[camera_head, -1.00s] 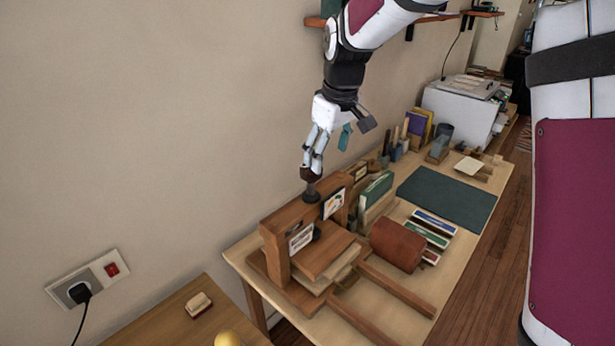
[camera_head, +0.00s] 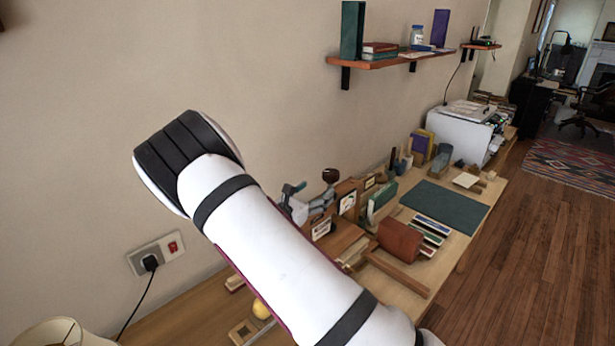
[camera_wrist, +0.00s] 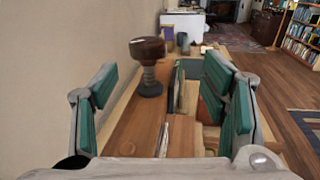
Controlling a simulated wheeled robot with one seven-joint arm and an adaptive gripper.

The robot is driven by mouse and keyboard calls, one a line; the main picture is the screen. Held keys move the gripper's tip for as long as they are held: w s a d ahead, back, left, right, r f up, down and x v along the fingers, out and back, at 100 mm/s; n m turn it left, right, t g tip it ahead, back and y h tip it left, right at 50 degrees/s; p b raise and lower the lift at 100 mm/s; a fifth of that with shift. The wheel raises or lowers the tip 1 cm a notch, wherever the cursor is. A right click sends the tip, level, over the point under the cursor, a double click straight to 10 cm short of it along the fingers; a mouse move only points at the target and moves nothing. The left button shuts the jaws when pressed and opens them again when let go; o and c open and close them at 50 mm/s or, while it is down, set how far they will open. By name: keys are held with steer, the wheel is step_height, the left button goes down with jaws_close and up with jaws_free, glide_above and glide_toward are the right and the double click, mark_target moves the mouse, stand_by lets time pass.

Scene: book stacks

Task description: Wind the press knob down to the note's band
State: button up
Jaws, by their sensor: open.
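The press knob (camera_head: 330,175) is dark brown and rounded, on top of a dark threaded screw (camera_wrist: 150,83) that rises from the wooden press beam (camera_wrist: 135,122). It is upright, and a length of screw shows below the knob (camera_wrist: 147,49). My gripper (camera_wrist: 162,88) is open, with teal pads left and right. The knob shows ahead, between the pads in the picture, and nothing is held. In the head view my gripper (camera_head: 306,203) is low beside the press, left of the knob, partly hidden by my arm. White cards (camera_head: 347,203) (camera_head: 322,228) are on the press; their marks are too small to read.
A red-brown block (camera_head: 399,240) and a green mat (camera_head: 445,205) lie on the table right of the press. Upright books (camera_head: 380,198) stand behind it. A wall shelf (camera_head: 400,57) hangs above. The wall is close on the left.

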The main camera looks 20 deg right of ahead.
mark_target(327, 176)
steer(key=shift+n+t, duration=0.4)
steer(key=shift+n, duration=0.1)
steer(key=x, duration=0.4)
steer(key=w+x, duration=0.1)
steer(key=x, duration=0.3)
steer(key=a+x, duration=0.1)
steer(key=x, duration=0.4)
steer(key=shift+w+f, duration=0.15)
steer(key=shift+f, duration=0.05)
steer(key=shift+c, duration=0.4)
steer(key=c, duration=1.1)
